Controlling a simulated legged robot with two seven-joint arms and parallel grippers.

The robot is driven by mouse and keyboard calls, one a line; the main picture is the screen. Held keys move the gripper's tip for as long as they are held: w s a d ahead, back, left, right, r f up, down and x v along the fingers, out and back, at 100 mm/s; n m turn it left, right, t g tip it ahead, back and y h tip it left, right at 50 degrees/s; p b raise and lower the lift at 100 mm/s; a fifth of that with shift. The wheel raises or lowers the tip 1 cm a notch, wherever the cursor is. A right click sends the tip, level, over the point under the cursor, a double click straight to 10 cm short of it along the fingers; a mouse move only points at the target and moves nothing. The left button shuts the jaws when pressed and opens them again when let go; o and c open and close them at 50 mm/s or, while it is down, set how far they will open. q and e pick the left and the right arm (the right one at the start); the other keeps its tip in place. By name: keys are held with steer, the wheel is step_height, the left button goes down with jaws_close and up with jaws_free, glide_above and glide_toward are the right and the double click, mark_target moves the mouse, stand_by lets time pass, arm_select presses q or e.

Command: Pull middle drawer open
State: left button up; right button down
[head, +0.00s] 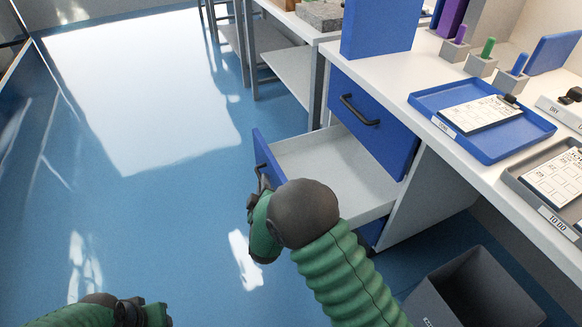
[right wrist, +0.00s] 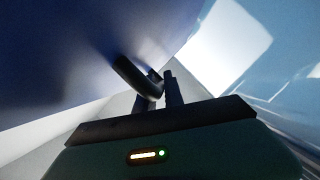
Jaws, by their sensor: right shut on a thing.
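The middle drawer (head: 330,163) stands pulled out from the blue-fronted cabinet, and its white inside shows empty in the head view. Its blue front (head: 262,152) faces left, partly hidden by my right arm. My right gripper (head: 262,180) is at that front, shut on the dark drawer handle. In the right wrist view the black handle (right wrist: 135,75) runs to the fingers of my right gripper (right wrist: 172,92), close to the blue drawer front. The closed top drawer (head: 372,120) is above it. My left arm shows at the bottom left, with its fingertips out of view.
The white desk (head: 450,130) over the cabinet holds a blue tray (head: 540,128) and a grey tray (head: 530,182) with clipboards. A grey bin (head: 475,290) stands on the floor at the lower right. The blue floor left of the drawer is clear.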

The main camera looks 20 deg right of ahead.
steer(key=a+p, duration=0.1)
steer(key=a, duration=0.5)
steer(key=shift+s+a+f+p, duration=0.15)
steer(key=shift+s+a+p, duration=0.15)
steer(key=shift+s+p, duration=0.05)
steer(key=c, duration=1.7)
jaws_free()
steer(key=shift+w, duration=0.1)
